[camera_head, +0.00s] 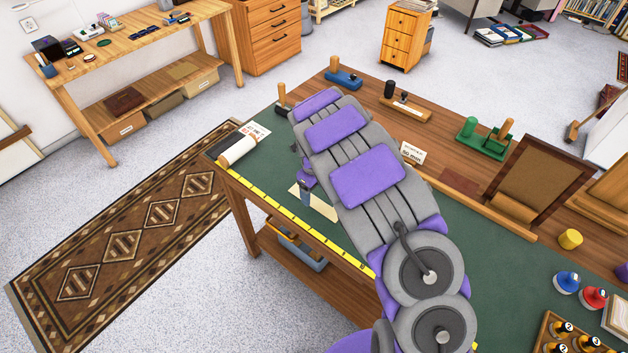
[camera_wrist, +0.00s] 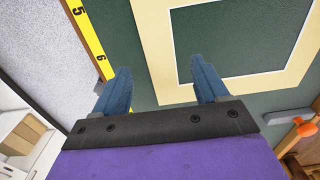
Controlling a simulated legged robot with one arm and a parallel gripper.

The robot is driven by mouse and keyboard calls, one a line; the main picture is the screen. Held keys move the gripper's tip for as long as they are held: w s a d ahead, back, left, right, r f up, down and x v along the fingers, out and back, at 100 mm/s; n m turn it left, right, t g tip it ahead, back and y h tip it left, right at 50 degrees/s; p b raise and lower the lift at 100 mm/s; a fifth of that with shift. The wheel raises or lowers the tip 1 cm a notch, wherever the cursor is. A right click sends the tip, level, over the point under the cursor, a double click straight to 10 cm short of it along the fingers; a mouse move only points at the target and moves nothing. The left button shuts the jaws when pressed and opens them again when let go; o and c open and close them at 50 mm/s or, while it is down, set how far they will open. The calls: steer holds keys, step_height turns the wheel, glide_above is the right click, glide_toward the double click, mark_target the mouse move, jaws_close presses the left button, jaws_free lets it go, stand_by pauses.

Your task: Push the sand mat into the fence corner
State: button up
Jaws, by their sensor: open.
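The sand mat is a flat cream frame with a window that shows green. In the wrist view the sand mat (camera_wrist: 158,55) lies on the green cutting surface, ahead of my fingers and to the right. In the head view only a pale piece of it (camera_head: 318,204) shows beside my arm. My gripper (camera_wrist: 160,66) is open with two blue fingers. The right finger overlaps the mat's border in the picture; I cannot tell whether it touches. A wooden fence strip (camera_head: 480,204) runs along the green surface's far side. The fence corner is not clearly visible; my arm hides part of the bench.
A yellow ruler (camera_head: 290,212) runs along the bench's near edge. A paper roll (camera_head: 238,150) lies at the bench's left end. A small sign (camera_head: 412,153), a brown framed panel (camera_head: 540,180) and several bottles stand toward the back and right.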

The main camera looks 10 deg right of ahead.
mark_target(315, 202)
steer(key=shift+f, duration=1.8)
steer(key=c, duration=1.1)
steer(key=shift+c, duration=0.2)
steer(key=shift+d, duration=0.1)
